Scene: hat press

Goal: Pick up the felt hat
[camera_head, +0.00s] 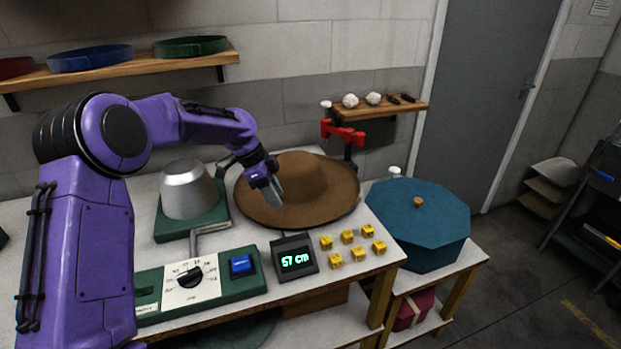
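The brown felt hat (315,187) lies on the white worktable, brim down, in the middle of the head view. My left gripper (274,198) is at the left part of the hat, with its grey fingers pointing down over the brim beside the crown. It overlaps the hat in the picture; I cannot tell whether the fingers touch or grip the felt. The finger gap is not clear. My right gripper is not in view.
A grey metal hat form (188,190) on a green base stands left of the hat. In front are a dial panel (191,277), a display (295,259) reading 57 cm and several yellow blocks (347,237). A red clamp (343,133) stands behind; a blue octagonal box (418,215) is right.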

